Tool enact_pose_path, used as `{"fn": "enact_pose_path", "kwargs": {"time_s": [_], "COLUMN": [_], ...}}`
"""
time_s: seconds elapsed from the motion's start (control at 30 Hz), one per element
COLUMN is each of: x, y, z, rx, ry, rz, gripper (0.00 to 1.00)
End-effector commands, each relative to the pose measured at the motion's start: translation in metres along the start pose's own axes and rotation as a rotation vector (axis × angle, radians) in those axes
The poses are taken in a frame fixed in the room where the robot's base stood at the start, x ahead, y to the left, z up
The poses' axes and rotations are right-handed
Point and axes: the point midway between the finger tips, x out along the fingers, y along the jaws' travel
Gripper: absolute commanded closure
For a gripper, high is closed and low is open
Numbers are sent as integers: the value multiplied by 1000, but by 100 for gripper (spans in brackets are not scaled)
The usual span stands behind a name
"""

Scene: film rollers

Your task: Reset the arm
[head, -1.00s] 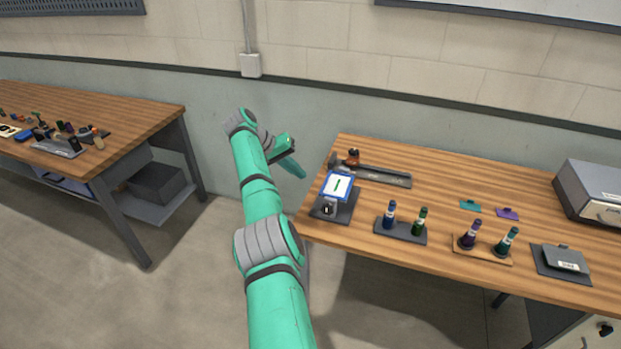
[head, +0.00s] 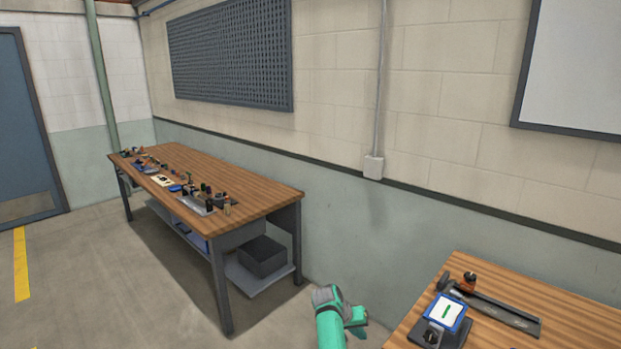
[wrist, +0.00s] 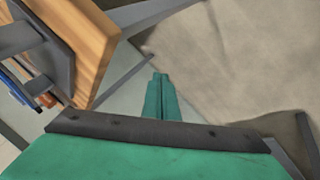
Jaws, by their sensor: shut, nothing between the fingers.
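My green arm shows at the bottom of the head view, bent near the left end of the right workbench (head: 470,275). In the wrist view my gripper (wrist: 161,78) is shut, its two green fingers together with nothing between them. It points past the bench edge, over the grey floor.
A small device with a blue-framed white card (head: 446,312) and a dark rail (head: 505,315) lie on the right bench. A second wooden bench (head: 255,196) with several small tools stands at the left, a dark bin (head: 263,257) beneath it. Open floor lies between the benches.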

Motion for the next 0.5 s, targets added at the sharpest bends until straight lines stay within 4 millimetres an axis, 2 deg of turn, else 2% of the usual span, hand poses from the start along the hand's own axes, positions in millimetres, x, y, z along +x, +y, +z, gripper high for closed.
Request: {"fn": "enact_pose_path", "kwargs": {"time_s": [0.03, 0.2, 0.5], "x": [14, 47, 79], "y": [-20, -75, -152], "z": [16, 63, 158], "rx": [-14, -41, -58], "ry": [17, 90, 215], "rz": [-26, -113, -254], "gripper": [100, 100, 100]}}
